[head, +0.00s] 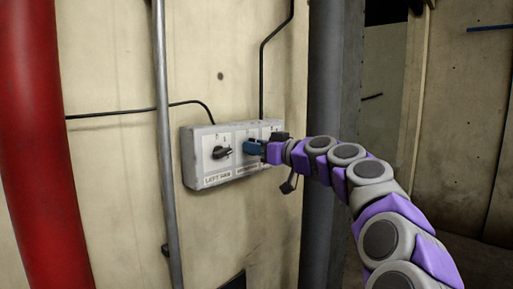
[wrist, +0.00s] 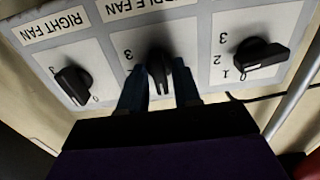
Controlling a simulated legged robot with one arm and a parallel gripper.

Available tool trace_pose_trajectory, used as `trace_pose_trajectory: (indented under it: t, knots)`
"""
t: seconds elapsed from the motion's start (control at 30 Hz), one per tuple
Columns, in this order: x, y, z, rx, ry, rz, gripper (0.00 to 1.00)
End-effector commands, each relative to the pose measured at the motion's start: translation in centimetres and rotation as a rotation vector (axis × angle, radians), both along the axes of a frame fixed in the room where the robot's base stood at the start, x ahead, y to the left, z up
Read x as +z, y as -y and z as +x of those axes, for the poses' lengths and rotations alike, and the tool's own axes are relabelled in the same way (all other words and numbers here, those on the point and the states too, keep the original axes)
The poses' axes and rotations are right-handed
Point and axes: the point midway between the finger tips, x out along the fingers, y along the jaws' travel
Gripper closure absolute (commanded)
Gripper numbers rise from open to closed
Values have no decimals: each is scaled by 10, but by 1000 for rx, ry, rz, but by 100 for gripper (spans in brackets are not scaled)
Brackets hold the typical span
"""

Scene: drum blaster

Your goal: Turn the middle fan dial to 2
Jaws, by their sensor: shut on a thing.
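The middle fan dial (wrist: 159,64) is a black knob on a white label plate, seen upside down in the wrist view. My gripper (wrist: 160,82) has one blue finger on each side of this dial and is shut on it. In the head view my gripper (head: 255,148) reaches the control box (head: 207,182) from the right, and its blue fingers hide the middle dial. A "3" shows left of the middle dial in the wrist view; its other numbers are hidden by the fingers. Its exact setting cannot be told.
The left fan dial (head: 222,152) sits left of my gripper. The right fan dial (wrist: 73,86) is at the left in the wrist view. A grey pipe (head: 166,120) runs upright left of the box, and a thick dark column (head: 333,75) stands to its right.

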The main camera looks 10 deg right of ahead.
Motion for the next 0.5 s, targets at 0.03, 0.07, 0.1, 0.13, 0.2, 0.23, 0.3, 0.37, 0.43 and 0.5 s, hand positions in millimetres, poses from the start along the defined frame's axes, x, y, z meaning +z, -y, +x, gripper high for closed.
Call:
trace_pose_trajectory:
  t: [0.03, 0.07, 0.1, 0.13, 0.2, 0.23, 0.3, 0.37, 0.43, 0.5]
  knots:
    - [1, 0, 0, -1, -1, 4, 98]
    - [1, 0, 0, -1, -3, 8, 98]
    - [1, 0, 0, -1, -7, 13, 98]
    - [1, 0, 0, -1, -11, 18, 98]
    - [2, 0, 0, -1, -24, 37, 98]
    - [2, 1, 0, -1, -31, 46, 98]
    - [2, 1, 0, -1, -52, 75, 98]
    - [2, 1, 0, -1, -74, 105, 98]
    - [2, 0, 0, 0, -105, 148, 98]
    - [2, 1, 0, -1, -139, 195, 98]
